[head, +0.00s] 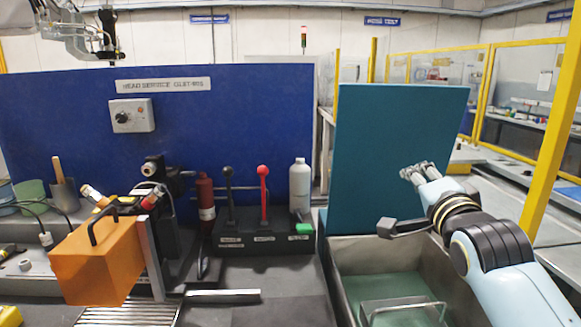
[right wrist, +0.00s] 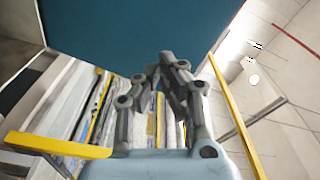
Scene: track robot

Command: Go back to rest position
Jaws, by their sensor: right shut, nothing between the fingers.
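My right gripper (head: 418,172) is raised in front of the teal panel (head: 395,130), above the metal basin on the right. Its fingers are together and hold nothing. In the right wrist view the right gripper (right wrist: 168,62) also shows with its fingers closed together, and the teal panel (right wrist: 120,28) fills the top. I cannot tell whether the fingers touch the panel. My left gripper is not in view.
A metal basin (head: 337,275) with a green bottom lies below my right arm. A black lever box (head: 265,238) with a red-knobbed lever stands mid-bench. A white bottle (head: 299,187) stands behind it. An orange box (head: 98,263) is at left. A yellow post (head: 553,130) rises at right.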

